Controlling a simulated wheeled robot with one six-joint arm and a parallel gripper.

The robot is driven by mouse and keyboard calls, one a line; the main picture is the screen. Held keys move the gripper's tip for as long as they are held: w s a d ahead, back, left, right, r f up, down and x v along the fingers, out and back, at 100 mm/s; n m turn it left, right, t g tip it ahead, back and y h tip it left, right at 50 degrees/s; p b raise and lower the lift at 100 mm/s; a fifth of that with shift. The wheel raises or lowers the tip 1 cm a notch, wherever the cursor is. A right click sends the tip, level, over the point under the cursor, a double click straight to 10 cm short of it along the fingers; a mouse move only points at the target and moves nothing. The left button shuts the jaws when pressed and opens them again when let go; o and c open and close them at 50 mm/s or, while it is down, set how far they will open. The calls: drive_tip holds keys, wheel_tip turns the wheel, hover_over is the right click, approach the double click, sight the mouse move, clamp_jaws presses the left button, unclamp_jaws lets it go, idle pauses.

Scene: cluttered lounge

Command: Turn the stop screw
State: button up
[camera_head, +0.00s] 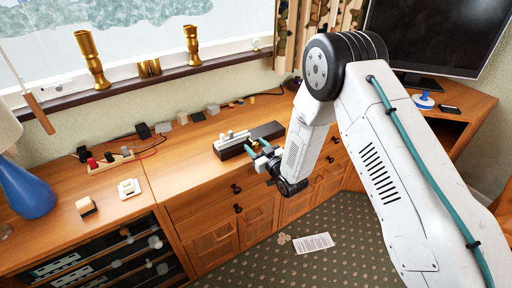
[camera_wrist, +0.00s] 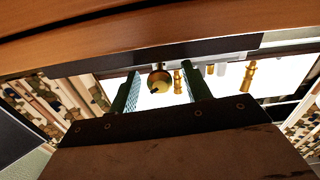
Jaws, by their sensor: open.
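A long dark block (camera_head: 266,132) with pale pieces on top lies on the wooden cabinet top near its front edge. My gripper (camera_head: 257,149) is at the front side of this block, its teal fingers towards it. In the wrist view my gripper (camera_wrist: 158,86) is open, with one green finger on each side of a round brass knob (camera_wrist: 158,80), which looks like the stop screw. The knob sits between the fingertips, with a visible gap on both sides. The screw cannot be made out in the head view.
Several small blocks and cables lie along the back of the cabinet top (camera_head: 185,160). A blue lamp (camera_head: 28,192) stands at the left. Brass vases (camera_head: 91,60) stand on the windowsill. A monitor (camera_head: 440,35) is at the right. A paper (camera_head: 313,243) lies on the floor.

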drive_tip(key=c, duration=1)
drive_tip(key=m, duration=0.5)
drive_tip(key=shift+m, duration=0.3)
drive_tip(key=m, duration=1)
drive_tip(key=shift+s+m, duration=0.1)
drive_tip(key=shift+m, duration=0.3)
drive_tip(key=m, duration=0.5)
drive_tip(key=shift+m, duration=0.3)
